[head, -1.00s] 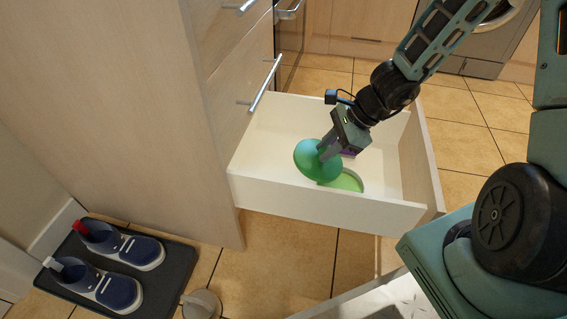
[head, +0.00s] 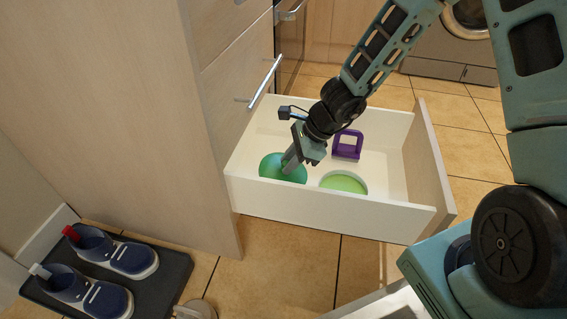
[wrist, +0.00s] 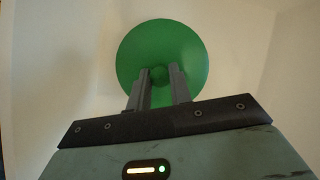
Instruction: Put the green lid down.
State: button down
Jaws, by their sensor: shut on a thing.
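I cannot tell whether the lid touches the drawer floor. A light green round bowl or dish (head: 344,183) sits in the drawer to the right of the lid.
The drawer (head: 330,211) is pulled out, with walls around. A purple block-like frame (head: 347,145) stands towards the back. The drawer's right part is clear. Blue shoes (head: 117,251) rest on a dark tray (head: 165,277) on the floor at left.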

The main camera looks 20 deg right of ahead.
aim_at(271, 167)
jog(key=p, duration=0.1)
jog(key=r+h+p, duration=0.1)
jog(key=p, duration=0.1)
jog(key=shift+w+a+g, duration=0.1)
jog(key=shift+a+g, duration=0.15)
jog(key=shift+g, duration=0.05)
jog(key=p, duration=0.3)
jog(key=shift+w+a+g+h, duration=0.15)
jog(key=shift+a+g+h, duration=0.15)
jog(key=shift+h, duration=0.1)
jog(key=shift+f+p, duration=0.25)
jog(key=shift+p, duration=0.35)
jog(key=shift+w+a+g+h+p, duration=0.2)
jog(key=shift+g+h+p, duration=0.1)
jog(key=shift+h+p, duration=0.15)
jog(key=shift+d+f+b, duration=0.1)
jog(key=shift+f+b, duration=0.8)
jog(key=shift+f, duration=0.05)
jog(key=c, duration=1.3)
grip_release()
